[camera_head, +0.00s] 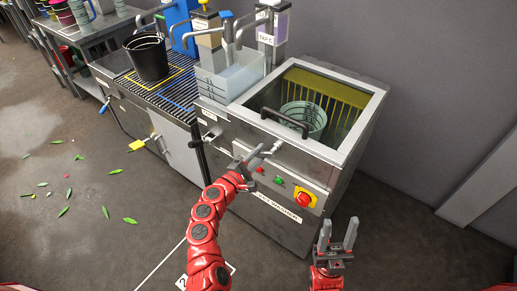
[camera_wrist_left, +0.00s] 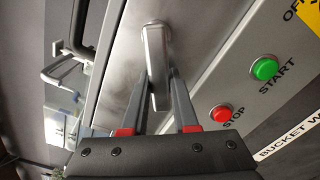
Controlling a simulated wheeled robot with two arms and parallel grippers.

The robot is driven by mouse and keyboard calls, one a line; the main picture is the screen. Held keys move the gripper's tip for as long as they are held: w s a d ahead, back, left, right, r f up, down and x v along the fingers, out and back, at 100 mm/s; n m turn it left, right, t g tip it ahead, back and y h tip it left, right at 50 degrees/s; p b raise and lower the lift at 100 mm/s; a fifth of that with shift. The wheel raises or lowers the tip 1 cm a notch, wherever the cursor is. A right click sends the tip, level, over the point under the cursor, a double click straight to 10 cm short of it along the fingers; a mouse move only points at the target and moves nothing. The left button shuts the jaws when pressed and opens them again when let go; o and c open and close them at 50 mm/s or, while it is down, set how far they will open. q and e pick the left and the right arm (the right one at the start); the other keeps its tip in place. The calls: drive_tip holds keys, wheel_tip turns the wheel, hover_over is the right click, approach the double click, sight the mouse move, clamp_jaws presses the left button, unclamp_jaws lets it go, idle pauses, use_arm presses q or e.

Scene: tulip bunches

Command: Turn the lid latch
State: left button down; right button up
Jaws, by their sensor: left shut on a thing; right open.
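The lid latch (camera_wrist_left: 157,62) is a grey metal lever on the front of the bucket washer (camera_head: 275,215). In the left wrist view it hangs from its pivot between my fingers. In the head view its small silver end (camera_head: 277,146) shows just beyond my fingertips. My left gripper (camera_head: 257,156) is shut on the latch; it also shows in the left wrist view (camera_wrist_left: 160,100). A black lid handle (camera_head: 285,122) stands at the washer's front top edge. A pale green bucket (camera_head: 303,118) is inside the washer. My right gripper (camera_head: 337,235) is open and empty, away from the washer.
Red stop (camera_wrist_left: 221,113) and green start (camera_wrist_left: 264,68) buttons lie close to my left gripper. A red knob on a yellow plate (camera_head: 304,198) is further right. A black bucket (camera_head: 148,57) stands on the left counter. Floor around my right gripper is clear.

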use_arm(q)
drive_tip(key=n, duration=0.1)
drive_tip(key=n+p, duration=0.1)
drive_tip(key=f+n, duration=0.1)
drive_tip(key=shift+s+d+n, duration=0.35)
drive_tip(key=shift+d+n, duration=0.05)
drive_tip(key=n+p, duration=0.1)
drive_tip(key=n, duration=0.1)
drive_tip(key=s+d+n+p, duration=0.1)
drive_tip(key=n, duration=0.1)
drive_tip(key=d+f+n+p, duration=0.1)
drive_tip(key=n+p, duration=0.1)
drive_tip(key=shift+s+n, duration=0.2)
drive_tip(key=shift+n, duration=0.2)
drive_tip(key=shift+s+d+f+n, duration=0.15)
drive_tip(key=shift+d+n, duration=0.05)
drive_tip(key=shift+n, duration=0.4)
drive_tip(key=c, duration=0.7)
unclamp_jaws()
drive_tip(key=shift+p, duration=0.3)
